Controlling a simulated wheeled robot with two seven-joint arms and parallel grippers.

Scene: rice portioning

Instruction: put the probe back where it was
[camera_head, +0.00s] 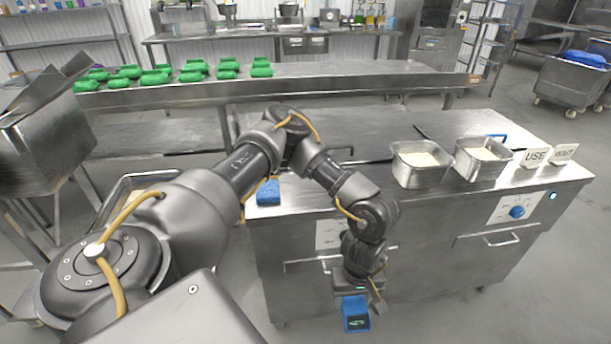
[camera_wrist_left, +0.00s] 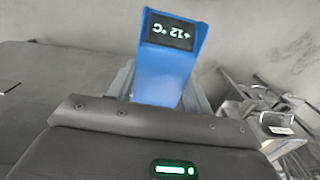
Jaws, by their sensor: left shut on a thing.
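The probe (camera_head: 356,313) is a blue unit with a small dark display. My left gripper (camera_head: 358,295) is shut on it and holds it in the air in front of the counter, below the top's height. In the left wrist view the probe (camera_wrist_left: 166,75) sits between the fingers and its display reads +12 °C, upside down. A blue block (camera_head: 268,191) lies on the counter's left end; I cannot tell if it is the probe's holder. Two steel pans of white rice, a left one (camera_head: 421,178) and a right one (camera_head: 482,172), stand on the counter. My right gripper is out of view.
The steel counter (camera_head: 375,182) has free room between the blue block and the pans, partly behind my arm. Several green packs (camera_head: 197,68) lie on a bench behind.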

